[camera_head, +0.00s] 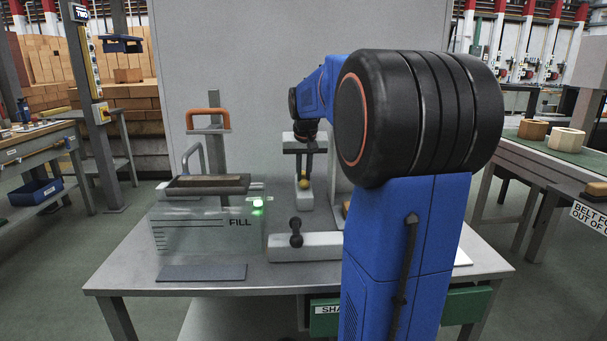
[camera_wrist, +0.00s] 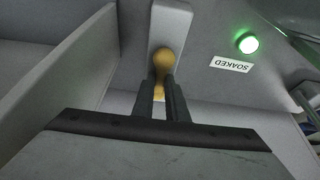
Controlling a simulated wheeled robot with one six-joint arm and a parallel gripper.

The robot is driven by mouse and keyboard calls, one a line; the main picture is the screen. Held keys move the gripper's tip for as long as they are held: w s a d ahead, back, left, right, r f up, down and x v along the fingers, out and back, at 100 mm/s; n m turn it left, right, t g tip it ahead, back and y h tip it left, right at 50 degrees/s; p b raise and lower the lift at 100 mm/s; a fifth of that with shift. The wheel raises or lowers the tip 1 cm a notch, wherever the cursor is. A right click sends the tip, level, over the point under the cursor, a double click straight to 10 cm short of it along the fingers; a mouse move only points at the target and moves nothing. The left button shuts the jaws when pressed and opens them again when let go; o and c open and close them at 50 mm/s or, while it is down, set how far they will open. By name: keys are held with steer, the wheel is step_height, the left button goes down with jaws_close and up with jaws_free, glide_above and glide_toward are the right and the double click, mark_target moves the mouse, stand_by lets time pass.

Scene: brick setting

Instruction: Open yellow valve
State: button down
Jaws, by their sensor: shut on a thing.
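The yellow valve handle (camera_head: 304,184) is a small lever with a rounded knob on a grey block towards the back of the table. In the wrist view the valve knob (camera_wrist: 163,58) sits between and just beyond my fingertips. My gripper (camera_head: 304,172) reaches down to it from above; in the wrist view its two dark fingers (camera_wrist: 161,84) are shut on the handle, one on each side. The lower part of the handle is partly hidden by the fingers.
A dark-knobbed lever (camera_head: 296,232) on a grey block stands nearer the front. A clear tank (camera_head: 195,230) marked FILL, with a green light (camera_head: 257,203), is at left. An orange handle (camera_head: 208,113) stands behind it. The wrist view shows a lit green lamp (camera_wrist: 248,43) beside a SOAKED label.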

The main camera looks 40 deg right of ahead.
steer(key=c, duration=1.8)
jaws_free()
steer(key=shift+o, duration=0.2)
steer(key=v, duration=1.7)
steer(key=shift+r, duration=0.2)
steer(key=shift+s, duration=0.2)
